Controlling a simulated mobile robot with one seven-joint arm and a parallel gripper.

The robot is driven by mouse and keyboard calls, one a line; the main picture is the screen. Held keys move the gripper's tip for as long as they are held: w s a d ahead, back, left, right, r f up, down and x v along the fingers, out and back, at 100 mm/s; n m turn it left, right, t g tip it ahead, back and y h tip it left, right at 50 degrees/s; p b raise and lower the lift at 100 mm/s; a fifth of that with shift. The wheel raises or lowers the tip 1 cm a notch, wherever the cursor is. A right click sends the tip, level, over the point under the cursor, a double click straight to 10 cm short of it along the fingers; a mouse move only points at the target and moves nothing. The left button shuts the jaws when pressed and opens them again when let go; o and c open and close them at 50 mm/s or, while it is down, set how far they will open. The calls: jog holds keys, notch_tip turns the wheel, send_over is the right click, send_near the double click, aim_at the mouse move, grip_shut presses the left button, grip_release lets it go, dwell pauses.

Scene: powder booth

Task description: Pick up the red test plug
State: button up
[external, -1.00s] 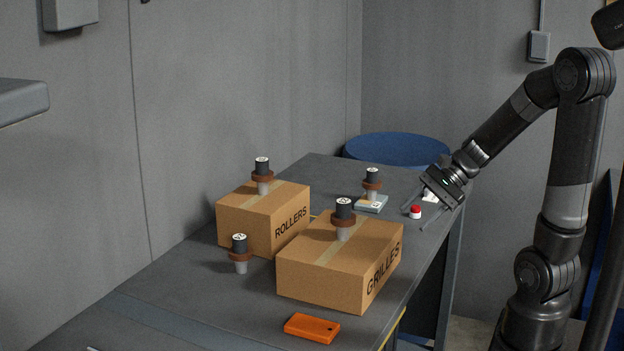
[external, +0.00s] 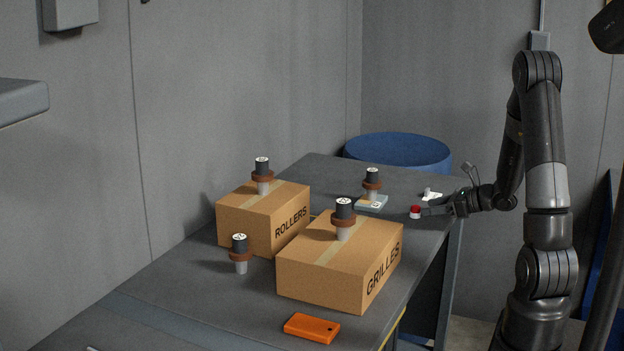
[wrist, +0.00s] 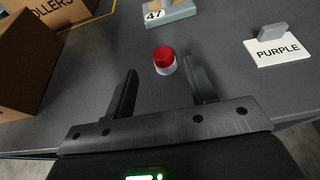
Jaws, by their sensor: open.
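The red test plug (wrist: 164,61) has a red top and a white base. It stands upright on the grey table, just beyond my fingertips in the wrist view. In the external view the plug (external: 415,212) is near the table's right edge, behind the GRILLES box. My gripper (wrist: 160,78) is open and empty, with its two fingers apart and the plug lying ahead of the gap, nearer the right finger. In the external view my gripper (external: 428,210) is low over the table at the plug's right side; whether a finger touches it is unclear.
Cardboard boxes marked ROLLERS (external: 262,222) and GRILLES (external: 340,268) carry dark-topped plugs. Another plug (external: 240,254) and an orange case (external: 312,328) are nearer the camera.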

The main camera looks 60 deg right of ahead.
aim_at(416, 206)
jog(key=shift+d+x, duration=0.2)
jog(key=shift+x, duration=2.75)
jog(key=shift+c, duration=0.5)
jog(key=c, duration=1)
